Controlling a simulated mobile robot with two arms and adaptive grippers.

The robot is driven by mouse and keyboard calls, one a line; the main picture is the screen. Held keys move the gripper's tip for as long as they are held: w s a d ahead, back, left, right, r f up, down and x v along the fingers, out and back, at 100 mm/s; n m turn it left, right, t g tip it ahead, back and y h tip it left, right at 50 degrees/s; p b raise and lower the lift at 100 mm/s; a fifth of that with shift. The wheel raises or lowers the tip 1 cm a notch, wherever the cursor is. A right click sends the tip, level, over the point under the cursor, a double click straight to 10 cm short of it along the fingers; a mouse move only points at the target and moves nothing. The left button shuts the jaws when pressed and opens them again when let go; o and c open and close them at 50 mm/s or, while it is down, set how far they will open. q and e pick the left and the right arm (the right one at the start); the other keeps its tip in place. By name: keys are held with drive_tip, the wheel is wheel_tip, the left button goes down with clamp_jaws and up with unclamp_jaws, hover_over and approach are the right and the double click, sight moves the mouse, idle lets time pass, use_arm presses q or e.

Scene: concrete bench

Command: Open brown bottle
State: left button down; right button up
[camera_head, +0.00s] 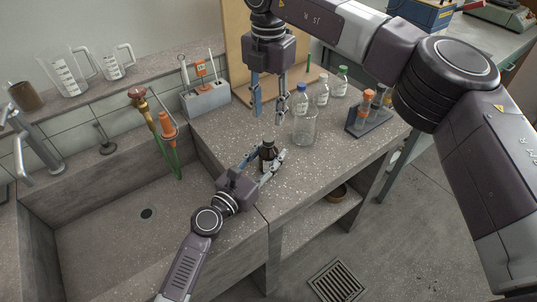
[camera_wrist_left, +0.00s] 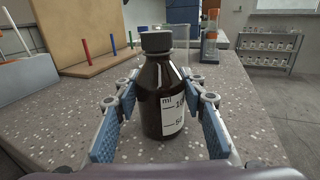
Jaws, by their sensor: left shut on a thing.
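The brown bottle (camera_head: 267,158) stands upright on the speckled bench top near its front left corner, with its dark cap (camera_wrist_left: 157,41) on. In the left wrist view the bottle (camera_wrist_left: 160,100) shows a white volume label. My left gripper (camera_head: 269,152) reaches in from the lower left and is shut on the bottle's body, one finger on each side; the cap is clear above the fingers. My right gripper (camera_head: 270,100) hangs fingers down behind and above the bottle. It is open, with nothing between its fingers.
A rack with orange-topped tubes (camera_head: 369,117) is farther right. The sink (camera_head: 120,225) lies left, a wooden board (camera_head: 235,40) behind.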

sight(269, 138)
drive_tip(key=m, duration=0.4)
drive_tip(key=shift+m, duration=0.4)
drive_tip(key=m, duration=0.3)
drive_tip(key=shift+m, duration=0.4)
drive_tip(key=shift+f, duration=4.05)
